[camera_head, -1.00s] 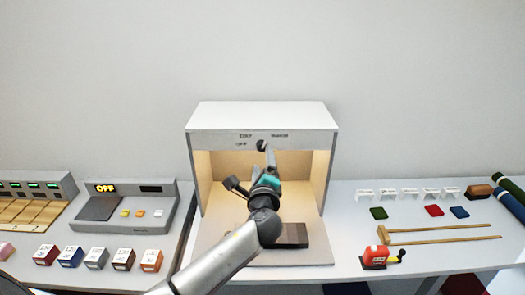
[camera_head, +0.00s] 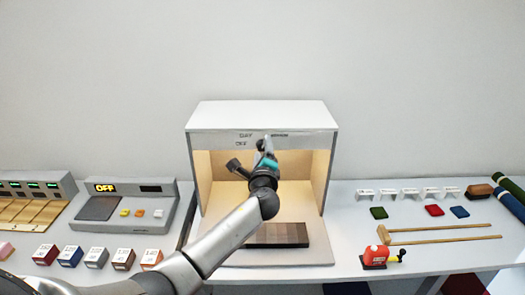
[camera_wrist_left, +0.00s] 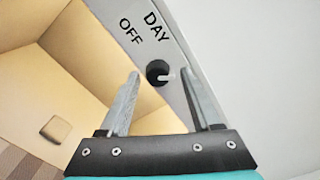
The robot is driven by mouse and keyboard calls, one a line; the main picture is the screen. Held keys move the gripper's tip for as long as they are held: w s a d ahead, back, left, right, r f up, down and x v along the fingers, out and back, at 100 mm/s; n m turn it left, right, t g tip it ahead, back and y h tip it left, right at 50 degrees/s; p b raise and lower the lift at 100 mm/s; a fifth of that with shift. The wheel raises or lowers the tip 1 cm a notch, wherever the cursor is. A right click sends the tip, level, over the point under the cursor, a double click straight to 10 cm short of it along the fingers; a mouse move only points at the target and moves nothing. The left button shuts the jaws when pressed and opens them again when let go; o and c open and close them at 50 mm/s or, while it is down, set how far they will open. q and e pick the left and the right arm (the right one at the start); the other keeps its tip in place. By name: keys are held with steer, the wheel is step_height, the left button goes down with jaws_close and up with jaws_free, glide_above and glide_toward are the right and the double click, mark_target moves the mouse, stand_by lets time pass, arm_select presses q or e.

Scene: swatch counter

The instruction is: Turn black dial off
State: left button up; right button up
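The black dial (camera_wrist_left: 157,72) is on the white front panel of a light booth (camera_head: 262,115), between and beyond my left fingertips in the left wrist view. It is round, with a pale pointer mark toward the right. The labels OFF and DAY are printed beside it; the pointer is not at OFF. In the head view my gripper covers the dial. My left gripper (camera_head: 264,144) is open and empty at the panel, with one finger on each side of the dial. Whether the fingers touch it cannot be told. My right gripper is not in view.
The booth interior glows warm and holds a strip of brown swatches (camera_head: 276,235). A grey device (camera_head: 128,205) reading OFF stands left, with several colored blocks in front. On the right are a red bottle-like item (camera_head: 374,256), wooden tongs (camera_head: 440,235) and small swatches.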

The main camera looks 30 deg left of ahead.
arm_select(q)
jaws_close()
